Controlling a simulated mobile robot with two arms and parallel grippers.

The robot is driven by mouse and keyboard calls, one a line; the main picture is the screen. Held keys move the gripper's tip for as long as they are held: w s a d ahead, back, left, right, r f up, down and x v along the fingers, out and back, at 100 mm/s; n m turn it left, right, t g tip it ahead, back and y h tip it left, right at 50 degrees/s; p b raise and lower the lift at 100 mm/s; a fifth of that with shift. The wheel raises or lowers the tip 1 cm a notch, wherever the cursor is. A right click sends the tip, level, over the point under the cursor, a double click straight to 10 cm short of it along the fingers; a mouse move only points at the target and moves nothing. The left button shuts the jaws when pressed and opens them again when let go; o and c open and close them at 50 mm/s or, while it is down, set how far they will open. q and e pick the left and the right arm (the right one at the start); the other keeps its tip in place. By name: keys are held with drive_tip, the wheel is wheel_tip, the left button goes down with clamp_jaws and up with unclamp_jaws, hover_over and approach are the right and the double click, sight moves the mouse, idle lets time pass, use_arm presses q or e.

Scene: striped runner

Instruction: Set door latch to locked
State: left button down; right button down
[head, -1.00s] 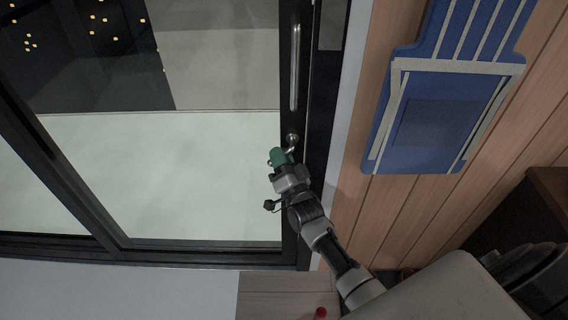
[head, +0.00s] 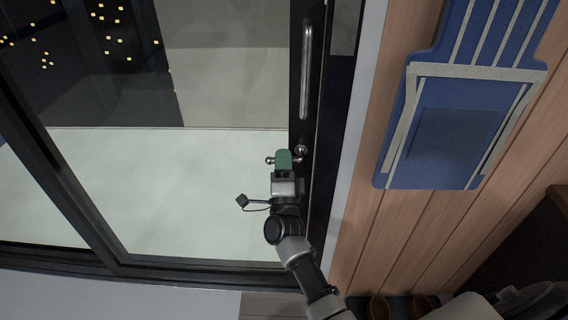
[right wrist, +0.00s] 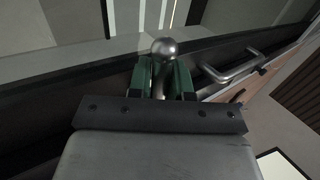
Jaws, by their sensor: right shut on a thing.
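The door latch is a small metal lever with a round pivot (head: 301,150) on the black door frame, just below the long door handle (head: 306,70). My right gripper (head: 284,160), with green fingers, is shut on the latch lever. A small metal end shows left of the fingers in the head view, and the middle of the lever is hidden by them. In the right wrist view a metal ball (right wrist: 164,47) and its stem show between the green fingers (right wrist: 163,78). My left gripper is not in view.
A glass sliding door (head: 180,190) in a black frame fills the left side. Brown round objects (head: 380,307) stand at the bottom.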

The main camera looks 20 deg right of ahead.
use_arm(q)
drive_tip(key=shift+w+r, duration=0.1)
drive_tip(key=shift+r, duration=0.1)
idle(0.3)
use_arm(e)
drive_tip(key=c, duration=1.3)
unclamp_jaws()
drive_tip(key=shift+s, duration=0.1)
